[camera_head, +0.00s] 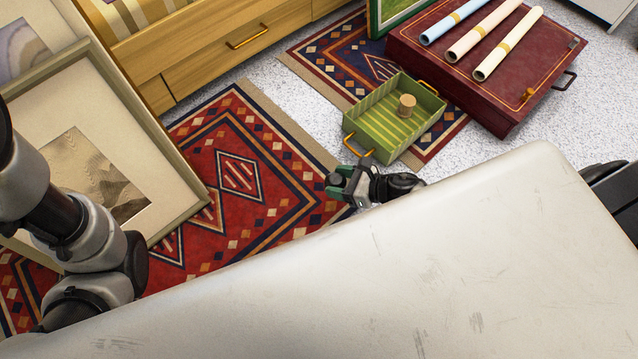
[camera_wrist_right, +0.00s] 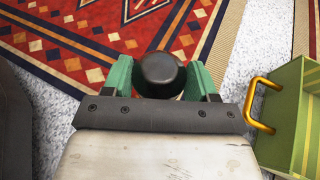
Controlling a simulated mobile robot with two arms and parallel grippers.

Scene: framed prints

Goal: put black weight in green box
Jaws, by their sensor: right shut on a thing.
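The green box (camera_head: 372,125) is a striped open tray with gold handles, sitting on the floor partly over a patterned rug. A small tan cylinder stands inside it (camera_head: 406,105). My right gripper (camera_head: 343,183) is just in front of the box's near-left handle, apart from it. In the right wrist view the green fingers are shut on the black weight (camera_wrist_right: 161,74), a dark round-topped piece, above the rug. The box's edge and handle also show at the right of that view (camera_wrist_right: 308,125). My left arm shows at the left in the head view, but its gripper is not in view.
A dark red case (camera_head: 450,75) with several rolled prints on top stands behind and right of the box. Framed prints (camera_head: 95,140) lean at the left by a wooden drawer unit (camera_head: 215,50). A red patterned rug (camera_head: 240,170) covers the floor's middle.

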